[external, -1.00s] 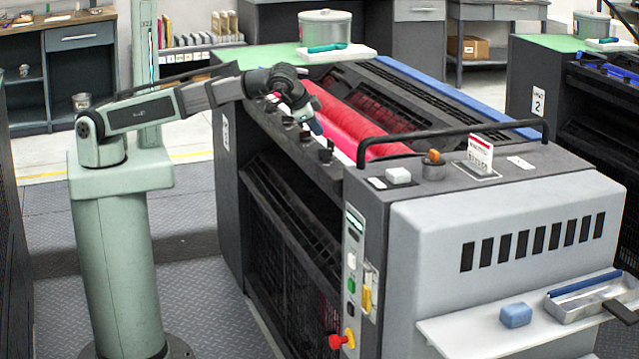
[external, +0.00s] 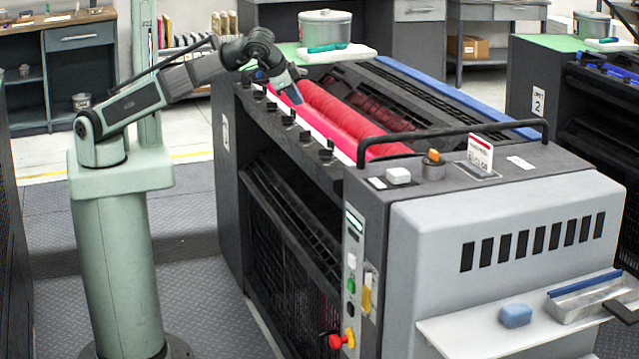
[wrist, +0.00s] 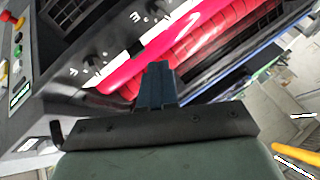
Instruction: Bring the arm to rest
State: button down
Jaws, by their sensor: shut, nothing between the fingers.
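My gripper (external: 297,96) hangs above the far-left end of the press's ink unit, pointing down. In the wrist view its blue-grey fingers (wrist: 157,84) are together with nothing between them. Below the fingers is a red inked roller (external: 345,115), which also shows in the wrist view (wrist: 215,45). A row of black ink keys (external: 288,117) runs along the near edge of the unit. My gripper appears apart from the roller and the keys, though the exact gap is hard to tell.
A black handrail (external: 450,135) arches over the press's near end. A lidded tin (external: 325,27) and a white pad with a teal tool (external: 327,48) stand on the green top beyond my gripper. A blue sponge (external: 516,315) lies on the front shelf. Open air lies above the press.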

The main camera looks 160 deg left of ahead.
jog(key=w+d+f+m+t+h, duration=0.1)
jog(key=w+d+f+m+t, duration=0.2)
jog(key=f, duration=0.4)
jog(key=w+d+f+m+t, duration=0.1)
jog(key=w+f+m+t, duration=0.15)
jog(key=w+f, duration=0.4)
jog(key=d+f+m+h, duration=0.1)
jog(key=d+f, duration=0.5)
jog(key=f, duration=0.3)
jog(key=d+f+m+g+h, duration=0.15)
jog(key=d+f, duration=0.35)
jog(key=f, duration=0.5)
jog(key=d+f+h, duration=0.2)
jog(key=d+f, duration=0.4)
jog(key=f, duration=0.3)
jog(key=s+d+f+m+g+h, duration=0.1)
jog(key=s+d+f, duration=0.4)
jog(key=d+f, duration=0.3)
jog(key=s+d+f+m+g+h, duration=0.1)
jog(key=s+d+f+g, duration=0.1)
jog(key=s+d+f, duration=0.45)
jog(key=s+d+f+m+g, duration=0.2)
jog(key=s+d+f, duration=0.4)
jog(key=s, duration=0.3)
jog(key=s+d+f+m+g, duration=0.2)
jog(key=s+d+f, duration=0.5)
jog(key=s+d, duration=0.2)
jog(key=shift+s+d+g+y, duration=0.2)
jog(key=shift+g+y, duration=0.1)
jog(key=shift+y, duration=0.15)
